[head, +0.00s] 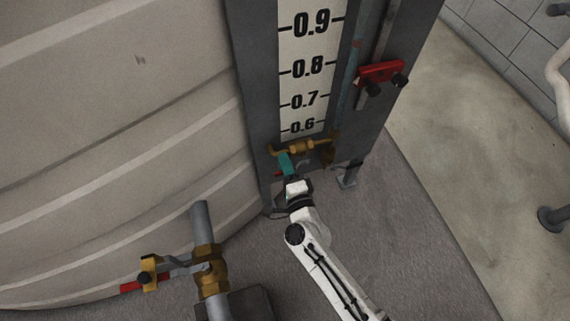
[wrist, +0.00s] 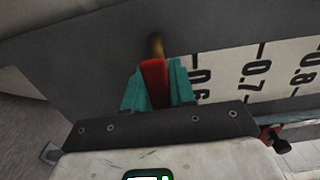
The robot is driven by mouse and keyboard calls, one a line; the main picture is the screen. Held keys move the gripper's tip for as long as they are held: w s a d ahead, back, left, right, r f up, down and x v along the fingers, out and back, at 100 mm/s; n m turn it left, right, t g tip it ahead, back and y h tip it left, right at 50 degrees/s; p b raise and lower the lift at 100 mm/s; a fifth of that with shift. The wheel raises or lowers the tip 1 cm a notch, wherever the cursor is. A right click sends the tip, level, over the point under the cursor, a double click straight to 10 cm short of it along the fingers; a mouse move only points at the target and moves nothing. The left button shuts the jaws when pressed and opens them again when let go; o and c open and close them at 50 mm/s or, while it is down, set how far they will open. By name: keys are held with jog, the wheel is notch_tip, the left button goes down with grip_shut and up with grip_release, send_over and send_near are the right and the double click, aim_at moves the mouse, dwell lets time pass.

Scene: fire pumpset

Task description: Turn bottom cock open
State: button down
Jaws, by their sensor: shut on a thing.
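The bottom cock is a brass fitting (head: 300,147) at the foot of the level gauge, just below the 0.6 mark. In the wrist view a bit of its brass (wrist: 156,45) shows beyond the fingers. Its red handle (wrist: 154,82) lies between the two teal fingers. My gripper (wrist: 157,85) is shut on this red handle. In the head view my gripper (head: 286,163) is at the gauge's lower left, just under the brass fitting, and the handle is mostly hidden by the fingers.
The gauge board (head: 311,60) stands against the large ribbed tank (head: 120,120). A red clamp-like part (head: 380,73) sits higher on the right post. A brass valve (head: 209,270) with a pipe is at the lower left. Open floor (head: 440,200) lies to the right.

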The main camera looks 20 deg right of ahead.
jog(key=c, duration=1)
grip_release()
jog(key=s, duration=1)
jog(key=shift+s, duration=0.4)
